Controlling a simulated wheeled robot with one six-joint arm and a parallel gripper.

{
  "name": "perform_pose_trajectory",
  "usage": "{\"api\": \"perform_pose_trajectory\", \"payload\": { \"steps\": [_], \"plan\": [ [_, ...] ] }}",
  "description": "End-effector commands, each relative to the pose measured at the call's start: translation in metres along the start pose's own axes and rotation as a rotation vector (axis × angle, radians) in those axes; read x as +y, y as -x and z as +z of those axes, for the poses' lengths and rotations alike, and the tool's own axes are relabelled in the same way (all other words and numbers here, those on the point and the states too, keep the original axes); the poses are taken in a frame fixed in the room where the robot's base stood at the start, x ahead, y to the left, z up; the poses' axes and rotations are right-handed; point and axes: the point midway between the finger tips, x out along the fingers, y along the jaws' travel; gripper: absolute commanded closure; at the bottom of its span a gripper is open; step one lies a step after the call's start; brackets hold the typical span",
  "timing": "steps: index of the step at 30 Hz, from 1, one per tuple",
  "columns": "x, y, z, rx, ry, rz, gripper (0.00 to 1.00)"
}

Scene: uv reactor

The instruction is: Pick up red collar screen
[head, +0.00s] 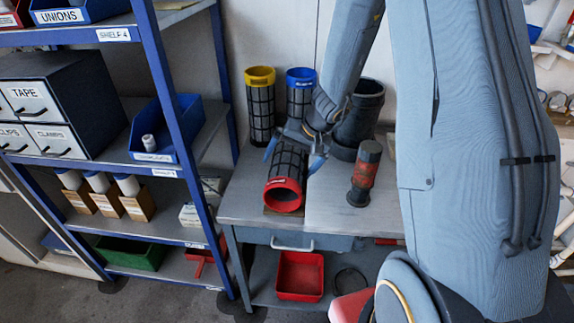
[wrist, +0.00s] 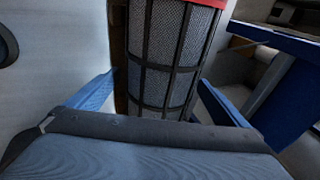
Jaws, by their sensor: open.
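The red collar screen (head: 285,190) is a dark mesh cylinder with a red ring at its near end. It lies on its side on the grey workbench, the red end toward the front. My gripper (head: 298,158) is over its rear part, open, with one blue finger on each side. In the wrist view the screen's mesh body (wrist: 165,55) stands between the two open fingers (wrist: 157,98), with the red collar at the top edge. Gaps show beside the mesh, and I cannot tell whether either finger touches it.
A yellow-collared screen (head: 260,105) and a blue-collared screen (head: 300,95) stand upright behind. A dark bucket (head: 360,115) and a red-and-black cylinder (head: 365,175) stand to the right. A blue-framed shelf (head: 165,80) is close on the left. The bench's front left is clear.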

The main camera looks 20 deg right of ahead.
Motion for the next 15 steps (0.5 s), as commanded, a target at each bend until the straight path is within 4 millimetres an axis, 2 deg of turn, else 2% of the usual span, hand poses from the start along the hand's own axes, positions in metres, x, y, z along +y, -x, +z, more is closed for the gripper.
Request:
{"api": "perform_pose_trajectory", "payload": {
  "steps": [8,11,15],
  "plan": [
    [0.0002,-0.0033,-0.0005,0.001,-0.001,0.0,0.0],
    [0.0003,-0.0033,-0.0005,0.001,-0.001,0.0,0.14],
    [0.0005,-0.0032,-0.0004,0.001,-0.001,0.0,0.38]
  ]
}}
